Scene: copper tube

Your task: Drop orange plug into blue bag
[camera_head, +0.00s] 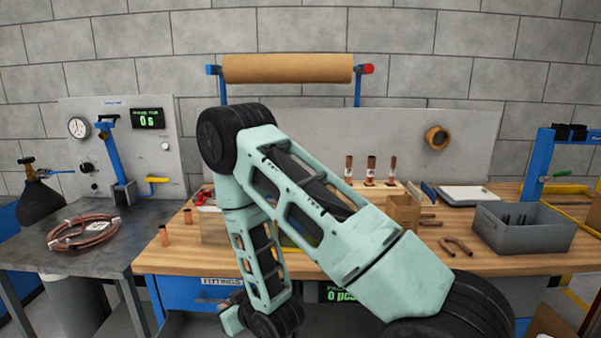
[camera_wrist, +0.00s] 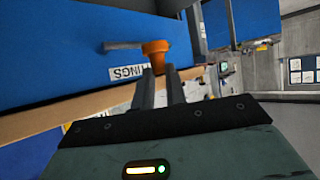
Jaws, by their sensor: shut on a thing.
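My gripper (camera_wrist: 160,72) is shut on the orange plug (camera_wrist: 156,48), which sticks out beyond the fingertips in the wrist view. In that view the plug shows in front of a blue drawer front (camera_wrist: 75,50) with an upside-down label. In the head view my arm reaches down in front of the bench; the fingers and the plug cannot be made out there. I cannot identify a blue bag in either view.
The wooden bench (camera_head: 190,255) holds copper pieces, a grey bin (camera_head: 525,228) and a cardboard box (camera_head: 403,212). A metal table (camera_head: 90,255) with a copper coil (camera_head: 83,232) stands left. The bench front and a drawer handle (camera_wrist: 122,45) are close to the gripper.

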